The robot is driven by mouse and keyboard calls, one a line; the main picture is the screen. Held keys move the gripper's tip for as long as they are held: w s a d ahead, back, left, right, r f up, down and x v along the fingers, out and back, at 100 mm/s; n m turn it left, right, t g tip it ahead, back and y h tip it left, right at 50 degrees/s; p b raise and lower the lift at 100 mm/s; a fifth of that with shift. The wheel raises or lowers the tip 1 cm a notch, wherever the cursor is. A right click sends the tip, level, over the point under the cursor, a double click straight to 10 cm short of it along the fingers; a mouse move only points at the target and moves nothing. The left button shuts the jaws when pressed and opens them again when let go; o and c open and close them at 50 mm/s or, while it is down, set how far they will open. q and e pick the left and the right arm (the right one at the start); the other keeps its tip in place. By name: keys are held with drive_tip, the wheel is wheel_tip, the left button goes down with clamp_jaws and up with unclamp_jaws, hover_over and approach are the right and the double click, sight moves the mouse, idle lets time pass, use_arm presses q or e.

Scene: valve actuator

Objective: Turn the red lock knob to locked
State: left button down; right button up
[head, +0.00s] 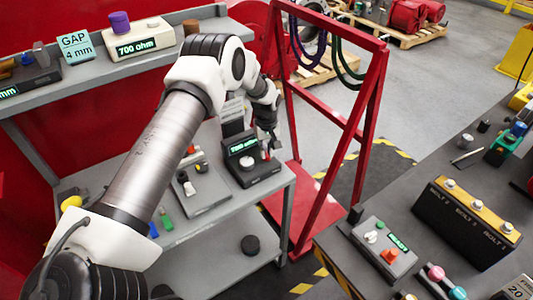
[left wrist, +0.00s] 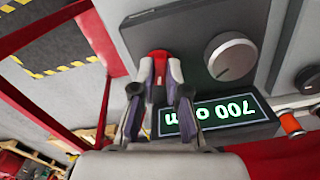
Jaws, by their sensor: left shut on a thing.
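The red lock knob (left wrist: 158,54) stands on the grey face of the dark meter box, beside a larger silver dial (left wrist: 231,56). My left gripper (left wrist: 160,70) is shut on the red knob, with a finger on each side of it. The fingers hide part of the knob, so its lock position cannot be read. The box's green display (left wrist: 212,114) reads 700 ohm, upside down in the left wrist view. In the head view the meter box (head: 262,176) sits on the grey bench, with my left gripper (head: 272,140) at its right rear. My right gripper is not in view.
A grey panel with small switches (head: 205,190) lies left of the box. A red frame (head: 372,110) stands close to the right of the bench. The upper shelf (head: 100,75) holds another 700 ohm display box (head: 137,40). A dark table with devices is at the right.

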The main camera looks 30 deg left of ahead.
use_arm(q)
drive_tip(key=m, duration=0.1)
drive_tip(key=m+b, duration=0.1)
drive_tip(key=shift+s+f+m+b, duration=0.15)
drive_tip(key=shift+f+m+b, duration=0.15)
drive_tip(key=shift+f+m, duration=0.1)
drive_tip(key=m+b, duration=0.1)
drive_tip(key=m, duration=0.2)
drive_tip(key=shift+m+b, duration=0.3)
drive_tip(key=shift+b, duration=0.05)
drive_tip(key=m+b, duration=0.1)
drive_tip(key=m, duration=0.2)
drive_tip(key=shift+m, duration=0.3)
drive_tip(key=shift+r+m+b, duration=0.1)
drive_tip(key=shift+m+b, duration=0.5)
drive_tip(key=shift+m, duration=1.1)
